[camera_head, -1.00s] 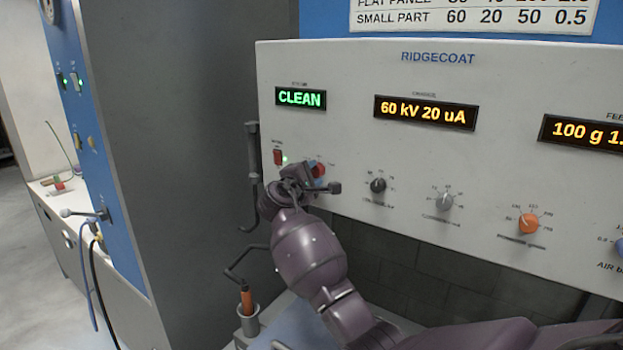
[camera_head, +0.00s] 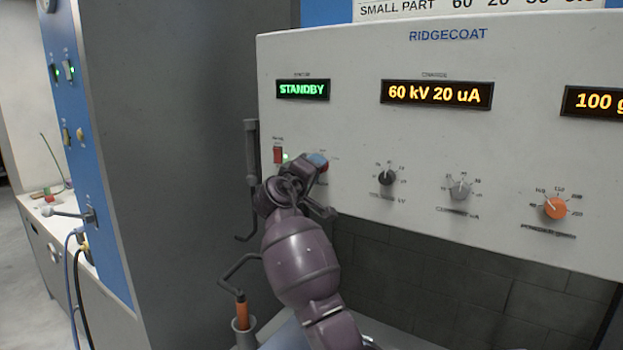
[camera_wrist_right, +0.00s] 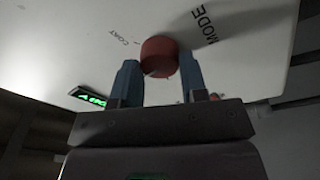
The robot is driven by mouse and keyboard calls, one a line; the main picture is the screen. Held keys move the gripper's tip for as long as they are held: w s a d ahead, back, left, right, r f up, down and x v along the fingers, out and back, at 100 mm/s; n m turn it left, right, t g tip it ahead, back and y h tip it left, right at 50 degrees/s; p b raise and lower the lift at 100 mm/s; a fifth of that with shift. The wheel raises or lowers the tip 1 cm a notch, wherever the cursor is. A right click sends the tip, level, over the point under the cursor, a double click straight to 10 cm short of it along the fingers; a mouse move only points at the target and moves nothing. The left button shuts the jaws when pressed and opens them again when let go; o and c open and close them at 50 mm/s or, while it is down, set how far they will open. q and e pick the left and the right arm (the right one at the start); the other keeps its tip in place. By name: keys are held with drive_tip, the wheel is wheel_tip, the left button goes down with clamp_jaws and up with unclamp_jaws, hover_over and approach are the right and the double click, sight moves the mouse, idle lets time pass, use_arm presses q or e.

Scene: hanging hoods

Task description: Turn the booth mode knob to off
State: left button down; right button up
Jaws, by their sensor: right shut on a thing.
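The red booth mode knob (camera_wrist_right: 158,56) is on the white panel in the right wrist view, near the lettering "MODE" and a "COAT" mark. My right gripper (camera_wrist_right: 160,75) is shut on the knob, with one blue finger on each side. In the head view my right gripper (camera_head: 312,168) covers most of the knob, so its pointer cannot be read. The green booth display (camera_head: 303,90) above it reads STANDBY. My left gripper is not in view.
To the right on the panel (camera_head: 350,120) are a black knob (camera_head: 387,177), a grey knob (camera_head: 460,188) and an orange knob (camera_head: 555,208). A red switch (camera_head: 278,154) with a green light is just left of my gripper. A dark hooked bar (camera_head: 252,165) hangs beside the panel's left edge.

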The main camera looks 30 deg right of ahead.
drive_tip(key=shift+m+b, duration=0.45)
drive_tip(key=shift+m, duration=0.35)
drive_tip(key=o, duration=0.9)
drive_tip(key=v, duration=1.1)
drive_tip(key=shift+w, duration=0.1)
